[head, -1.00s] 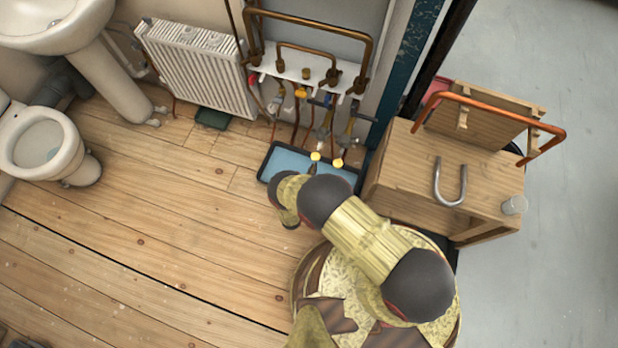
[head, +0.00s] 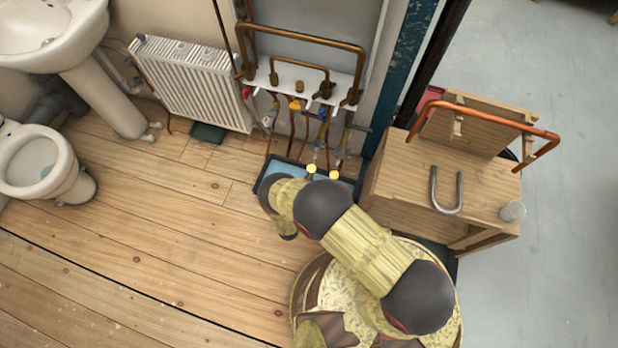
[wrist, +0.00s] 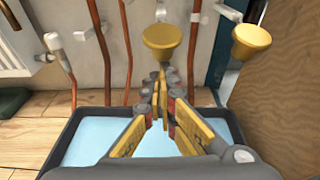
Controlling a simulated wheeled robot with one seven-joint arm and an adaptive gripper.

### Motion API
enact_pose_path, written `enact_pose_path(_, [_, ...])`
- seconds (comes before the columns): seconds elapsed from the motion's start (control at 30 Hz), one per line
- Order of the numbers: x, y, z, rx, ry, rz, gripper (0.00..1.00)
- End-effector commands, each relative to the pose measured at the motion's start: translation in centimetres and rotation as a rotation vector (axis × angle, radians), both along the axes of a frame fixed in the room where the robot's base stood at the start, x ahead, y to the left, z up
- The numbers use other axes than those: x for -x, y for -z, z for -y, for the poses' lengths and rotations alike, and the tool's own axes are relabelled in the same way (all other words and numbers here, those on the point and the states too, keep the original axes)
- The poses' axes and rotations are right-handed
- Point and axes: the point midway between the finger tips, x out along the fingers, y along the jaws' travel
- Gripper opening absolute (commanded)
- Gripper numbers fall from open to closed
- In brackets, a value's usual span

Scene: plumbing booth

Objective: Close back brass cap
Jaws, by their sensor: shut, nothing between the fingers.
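Two brass caps show in the wrist view: a left one (wrist: 162,42) and a right one (wrist: 251,42). I cannot tell for sure which is the back one. In the head view they are small yellow spots, left (head: 311,168) and right (head: 334,174), above the tray. My gripper (wrist: 163,82) is shut and empty, its fingertips just below the left cap in the wrist view. A gap seems to show between them, but contact is hard to judge. In the head view my arm hides the gripper.
A dark tray with a pale blue inside (wrist: 68,150) lies below the gripper. Copper pipes (wrist: 128,60) rise behind. A wooden cabinet (head: 400,185) stands close on the right, a radiator (head: 190,80) at left. The plank floor (head: 130,230) at left is clear.

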Motion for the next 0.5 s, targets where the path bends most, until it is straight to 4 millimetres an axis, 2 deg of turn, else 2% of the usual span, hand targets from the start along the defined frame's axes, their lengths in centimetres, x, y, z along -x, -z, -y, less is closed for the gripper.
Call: enact_pose_path(0.5, [0.32,-0.7,-0.13,-0.047,0.001,-0.127,0.0])
